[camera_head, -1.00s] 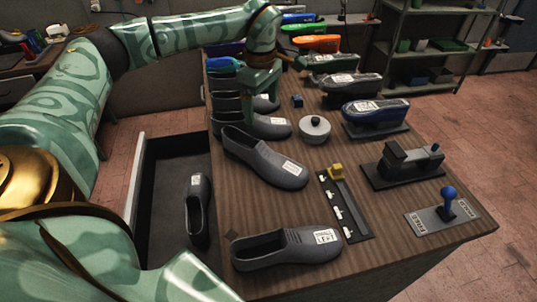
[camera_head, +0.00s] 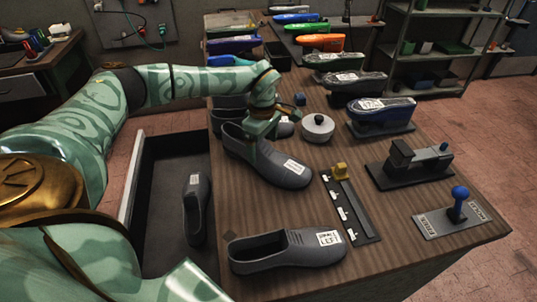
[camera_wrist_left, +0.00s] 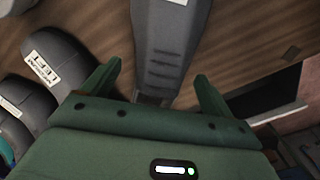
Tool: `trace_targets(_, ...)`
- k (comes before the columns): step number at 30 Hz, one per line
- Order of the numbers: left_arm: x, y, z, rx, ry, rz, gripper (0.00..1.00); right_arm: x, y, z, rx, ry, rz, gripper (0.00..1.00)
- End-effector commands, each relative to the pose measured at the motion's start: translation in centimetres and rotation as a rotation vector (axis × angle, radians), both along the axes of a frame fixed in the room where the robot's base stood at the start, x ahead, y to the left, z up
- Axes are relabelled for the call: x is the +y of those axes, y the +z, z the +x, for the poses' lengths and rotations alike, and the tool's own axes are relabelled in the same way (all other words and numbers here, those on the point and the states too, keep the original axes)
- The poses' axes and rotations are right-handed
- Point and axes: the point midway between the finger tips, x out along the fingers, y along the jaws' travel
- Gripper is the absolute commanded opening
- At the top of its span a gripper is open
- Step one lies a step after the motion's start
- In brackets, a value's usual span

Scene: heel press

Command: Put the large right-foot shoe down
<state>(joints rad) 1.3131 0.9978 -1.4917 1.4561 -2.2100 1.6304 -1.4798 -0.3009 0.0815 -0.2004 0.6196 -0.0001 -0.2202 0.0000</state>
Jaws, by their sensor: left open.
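A dark grey shoe (camera_head: 283,172) lies flat on the wooden table with its white-labelled toe toward the right front. I cannot read its label. My left gripper (camera_head: 263,134) is open at this shoe's rear part. In the left wrist view the ridged grey shoe (camera_wrist_left: 168,45) shows between the spread fingers of the gripper (camera_wrist_left: 155,80). Its toe runs out of that picture. Contact with the fingers cannot be told. Another dark grey shoe (camera_head: 285,252) lies at the near table edge, its label too small to read. My right gripper is out of view.
Behind the gripper lie more shoes, one labelled LEFT (camera_wrist_left: 42,65). A smaller shoe (camera_head: 195,212) lies in the open drawer (camera_head: 160,180). A round pot (camera_head: 318,126), a measuring strip (camera_head: 352,210) and a black press device (camera_head: 408,165) stand to the right.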

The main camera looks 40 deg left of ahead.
Motion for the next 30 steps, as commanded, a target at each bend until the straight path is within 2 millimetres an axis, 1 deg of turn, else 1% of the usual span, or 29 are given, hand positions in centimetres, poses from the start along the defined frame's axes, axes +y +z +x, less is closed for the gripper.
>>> trace_targets(5,0.0,0.0,0.0,-0.002,0.001,0.0,0.86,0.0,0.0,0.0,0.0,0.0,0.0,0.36)
trace_targets(6,0.0,0.0,0.0,-0.002,0.001,0.0,0.81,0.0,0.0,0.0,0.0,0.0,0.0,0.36)
trace_targets(8,0.0,0.0,0.0,-0.002,0.001,0.0,0.64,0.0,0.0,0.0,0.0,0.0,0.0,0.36)
trace_targets(9,0.0,0.0,0.0,-0.002,0.001,0.0,0.53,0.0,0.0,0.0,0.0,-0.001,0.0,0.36)
trace_targets(11,0.0,0.0,0.0,-0.002,0.0,0.0,0.36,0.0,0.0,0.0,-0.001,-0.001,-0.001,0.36)
trace_targets(12,0.0,0.0,0.0,-0.002,0.001,0.0,0.25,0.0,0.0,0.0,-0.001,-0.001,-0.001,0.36)
trace_targets(15,0.0,0.1,0.1,-0.003,0.001,-0.001,0.0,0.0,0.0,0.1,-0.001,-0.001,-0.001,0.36)
trace_targets(23,0.0,0.3,0.1,-0.003,0.001,-0.001,0.0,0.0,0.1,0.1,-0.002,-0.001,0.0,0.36)
trace_targets(26,0.0,0.9,0.1,-0.005,0.001,0.0,0.0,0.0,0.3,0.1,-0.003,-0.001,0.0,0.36)
trace_targets(30,0.0,2.8,0.1,-0.006,0.001,0.0,0.0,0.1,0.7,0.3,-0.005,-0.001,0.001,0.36)
